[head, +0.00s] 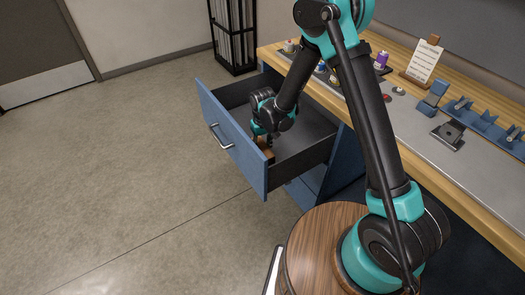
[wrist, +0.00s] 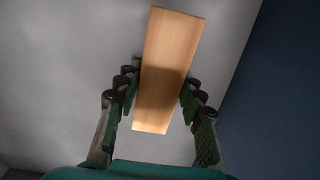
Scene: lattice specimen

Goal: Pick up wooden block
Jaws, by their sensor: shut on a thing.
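The wooden block (wrist: 168,60) is a light brown rectangular piece. In the wrist view it lies lengthwise between the two green-padded fingers of my gripper (wrist: 160,102), with its far end reaching beyond the fingertips. The fingers are shut on it. In the head view my gripper (head: 264,137) reaches down inside the open drawer, and a small part of the block (head: 265,146) shows beneath it near the drawer's front. I cannot tell whether the block touches the drawer floor.
The open blue drawer (head: 229,140) has a tall front panel with a handle and dark side walls around my gripper. The workbench (head: 440,130) stands to the right with a sign (head: 424,61), blue fixtures (head: 482,118) and small items. Open floor lies to the left.

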